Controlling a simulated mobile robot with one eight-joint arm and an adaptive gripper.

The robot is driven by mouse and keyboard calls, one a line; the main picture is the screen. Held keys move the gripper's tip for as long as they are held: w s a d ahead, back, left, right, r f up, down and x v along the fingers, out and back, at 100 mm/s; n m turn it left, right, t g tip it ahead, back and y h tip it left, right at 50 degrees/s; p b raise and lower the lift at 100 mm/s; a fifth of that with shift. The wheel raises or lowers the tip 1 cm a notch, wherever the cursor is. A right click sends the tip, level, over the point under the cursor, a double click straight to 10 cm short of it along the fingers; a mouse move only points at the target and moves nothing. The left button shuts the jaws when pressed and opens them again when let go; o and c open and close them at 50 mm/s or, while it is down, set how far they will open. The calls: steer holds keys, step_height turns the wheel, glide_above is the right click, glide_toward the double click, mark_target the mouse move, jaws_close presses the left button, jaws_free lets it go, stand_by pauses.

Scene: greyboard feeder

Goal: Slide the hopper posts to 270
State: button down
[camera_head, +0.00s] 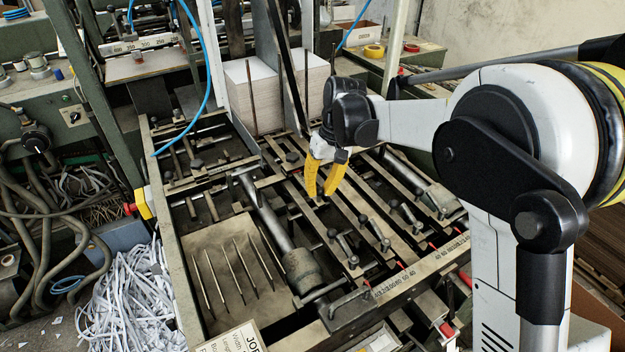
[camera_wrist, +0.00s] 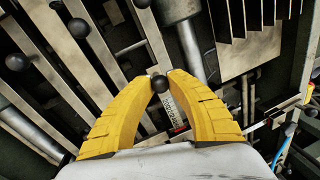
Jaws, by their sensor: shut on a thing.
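My gripper (camera_head: 324,190) points down over the feeder's slotted bed with its two yellow fingers close together. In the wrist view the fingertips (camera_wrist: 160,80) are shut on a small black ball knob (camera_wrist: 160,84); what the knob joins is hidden. A numbered scale strip (camera_wrist: 175,112) with a red mark shows between the fingers. In the head view a number scale (camera_head: 390,286) runs along the bed's front edge; I cannot read a 270 there. Thin upright posts (camera_head: 252,95) stand by the greyboard stacks (camera_head: 262,82).
A thick metal cylinder (camera_head: 268,212) lies to the left. A job card (camera_head: 235,340) is at the front. Paper strips (camera_head: 125,290) heap on the floor at left.

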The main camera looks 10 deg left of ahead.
steer(key=shift+s+f, duration=0.1)
steer(key=shift+d, duration=0.1)
steer(key=c, duration=1.3)
jaws_free()
steer(key=shift+s, duration=0.1)
steer(key=shift+o, duration=0.2)
step_height(320, 180, up, 12)
steer(key=w+d, duration=0.1)
steer(key=d, duration=0.1)
steer(key=shift+d, duration=0.1)
steer(key=shift+d, duration=0.1)
